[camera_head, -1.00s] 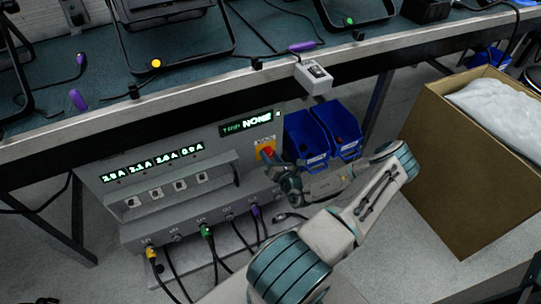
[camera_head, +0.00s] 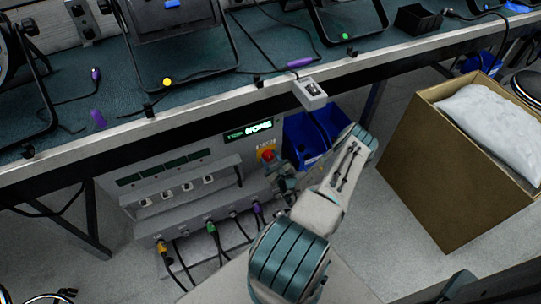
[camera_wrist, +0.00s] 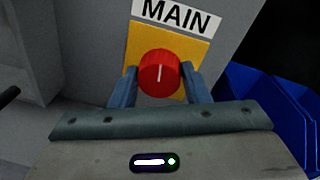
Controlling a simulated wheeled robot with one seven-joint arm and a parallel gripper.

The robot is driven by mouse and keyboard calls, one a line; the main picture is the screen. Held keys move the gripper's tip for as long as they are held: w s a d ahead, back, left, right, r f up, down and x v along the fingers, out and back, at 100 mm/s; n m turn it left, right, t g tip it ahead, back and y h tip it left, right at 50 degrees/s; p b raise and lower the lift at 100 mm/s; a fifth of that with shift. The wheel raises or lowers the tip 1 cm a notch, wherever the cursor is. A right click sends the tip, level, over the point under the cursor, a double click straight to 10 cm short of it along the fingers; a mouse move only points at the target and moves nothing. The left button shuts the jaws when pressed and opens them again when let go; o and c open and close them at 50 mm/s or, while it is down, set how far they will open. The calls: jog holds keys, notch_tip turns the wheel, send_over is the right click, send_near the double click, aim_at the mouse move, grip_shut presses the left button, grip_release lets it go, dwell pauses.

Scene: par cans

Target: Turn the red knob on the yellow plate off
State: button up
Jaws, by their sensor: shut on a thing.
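The red knob (camera_wrist: 159,73) sits on the yellow plate (camera_wrist: 188,47), under a white label reading MAIN, in the wrist view. Its white pointer line is vertical. My gripper (camera_wrist: 158,80) has one finger on each side of the knob and is shut on it. In the head view the red knob (camera_head: 267,155) and the yellow plate (camera_head: 264,147) show on the grey panel, with my gripper (camera_head: 275,168) just below and right, partly hiding them. The green display (camera_head: 249,130) above still reads TRIP NONE, and the amp displays (camera_head: 165,166) are dark.
Blue bins (camera_head: 302,140) stand right of the panel, close to my arm. A cardboard box (camera_head: 430,165) with a white bag is farther right. Cables (camera_head: 212,232) hang from the panel's lower sockets. The bench (camera_head: 200,103) overhangs above, with a small switch box (camera_head: 310,92) on its edge.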

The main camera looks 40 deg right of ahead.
jog(key=n+p, duration=0.2)
jog(key=n, duration=0.2)
jog(key=shift+r, duration=0.1)
jog(key=shift+n+h+p, duration=0.5)
jog(key=shift+n+p, duration=0.15)
jog(key=shift+n, duration=0.65)
jog(key=o, duration=1)
jog(key=shift+c, duration=0.2)
jog(key=p+v, duration=0.1)
jog(key=v, duration=1.2)
jog(key=shift+s+p, duration=0.4)
